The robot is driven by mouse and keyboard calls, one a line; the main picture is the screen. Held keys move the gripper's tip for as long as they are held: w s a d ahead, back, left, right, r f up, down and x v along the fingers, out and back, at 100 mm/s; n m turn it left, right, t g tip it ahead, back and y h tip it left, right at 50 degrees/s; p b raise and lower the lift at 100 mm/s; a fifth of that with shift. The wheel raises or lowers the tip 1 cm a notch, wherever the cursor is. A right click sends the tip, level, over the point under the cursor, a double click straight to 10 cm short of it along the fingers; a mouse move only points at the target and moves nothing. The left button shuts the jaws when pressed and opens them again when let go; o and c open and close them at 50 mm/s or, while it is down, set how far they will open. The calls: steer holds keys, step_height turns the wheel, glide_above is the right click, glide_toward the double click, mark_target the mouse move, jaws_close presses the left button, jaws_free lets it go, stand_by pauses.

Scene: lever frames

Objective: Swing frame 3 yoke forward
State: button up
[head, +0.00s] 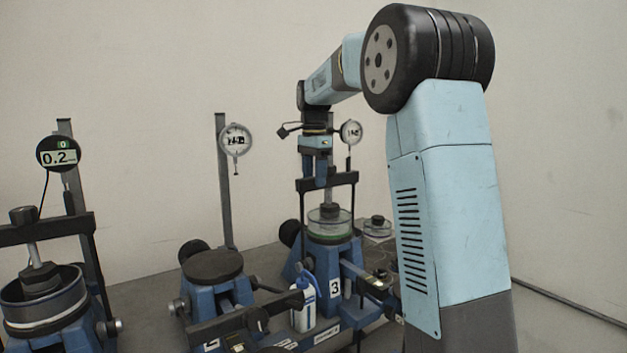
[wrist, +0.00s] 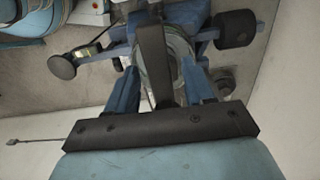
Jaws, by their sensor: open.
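Frame 3 (head: 335,287) is a blue lever frame with a "3" label, at the middle right of the head view. Its black yoke (head: 344,179) stands upright over a clear round cell (head: 329,224), with its crossbar above the cell. In the wrist view the yoke crossbar (wrist: 153,50) runs as a dark bar between my two blue fingers. My gripper (head: 318,180) points down at the crossbar from above. In the wrist view my gripper (wrist: 160,92) is open, with a finger on either side of the bar. I cannot tell whether the fingers touch it.
Frame 2's round top (head: 212,265) has no yoke over it. Another frame at left holds a ring cell (head: 45,300) under its yoke. A white-and-blue bottle (head: 304,305) stands between frames 2 and 3. A small dish (head: 377,226) sits behind frame 3 at right.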

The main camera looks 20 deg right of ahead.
steer(key=shift+f, duration=0.65)
steer(key=shift+c, duration=0.2)
jaws_close()
steer(key=shift+a, duration=0.1)
